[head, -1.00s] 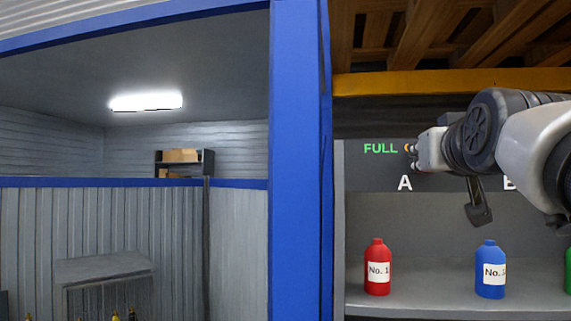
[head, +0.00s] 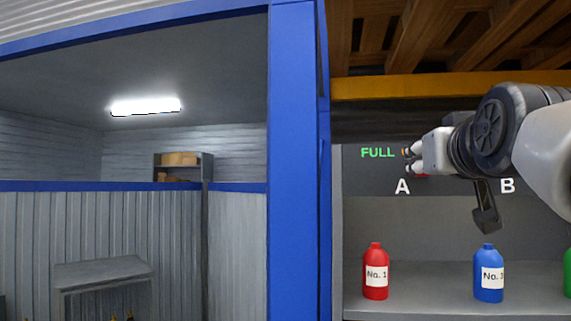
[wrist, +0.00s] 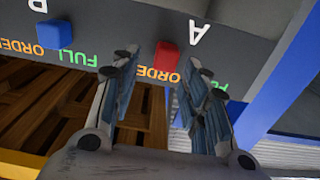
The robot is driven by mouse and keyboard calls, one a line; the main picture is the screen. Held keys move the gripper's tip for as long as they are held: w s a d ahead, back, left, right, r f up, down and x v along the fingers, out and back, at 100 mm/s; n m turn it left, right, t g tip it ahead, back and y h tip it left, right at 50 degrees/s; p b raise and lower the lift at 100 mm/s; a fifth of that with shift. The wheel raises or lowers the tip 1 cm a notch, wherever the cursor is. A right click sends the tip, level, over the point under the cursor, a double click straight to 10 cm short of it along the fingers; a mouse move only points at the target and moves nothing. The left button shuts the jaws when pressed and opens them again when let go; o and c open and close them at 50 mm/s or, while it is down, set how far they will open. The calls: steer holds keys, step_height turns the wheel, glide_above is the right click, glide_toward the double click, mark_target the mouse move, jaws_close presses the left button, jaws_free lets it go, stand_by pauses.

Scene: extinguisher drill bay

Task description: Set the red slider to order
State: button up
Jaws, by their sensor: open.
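In the head view only a sliver of red (head: 421,175) shows beside my gripper (head: 407,160); ORDER is hidden behind the arm there. My gripper is open. In the wrist view its fingertips lie either side of the slider, with a gap on both sides; contact is not visible.
A red bottle (head: 375,275) and a blue bottle (head: 488,275) stand on the shelf below. Wooden slats lie above a yellow beam (head: 450,86); a blue post (head: 298,160) is left.

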steer(key=v, duration=1)
steer(key=shift+a, duration=0.1)
steer(key=a+f+n+g+y+b, duration=0.2)
steer(key=f+b, duration=0.5)
steer(key=f, duration=1.2)
steer(key=a+f+m+g+y+b, duration=0.1)
steer(key=a+f+g+b, duration=0.45)
steer(key=f, duration=1.35)
steer(key=s+a+f+g+b, duration=0.1)
steer(key=s+f+b, duration=0.3)
steer(key=f, duration=0.9)
steer(key=s+a+f+n+g+y+b, duration=0.1)
steer(key=s+f+b, duration=0.4)
steer(key=f, duration=0.9)
steer(key=s+a+f+n+g+b, duration=0.1)
steer(key=s+f+g+b, duration=0.2)
steer(key=f, duration=1)
steer(key=s+b, duration=0.2)
steer(key=b, duration=0.2)
steer(key=shift+a+f+y, duration=0.15)
steer(key=shift+y, duration=0.15)
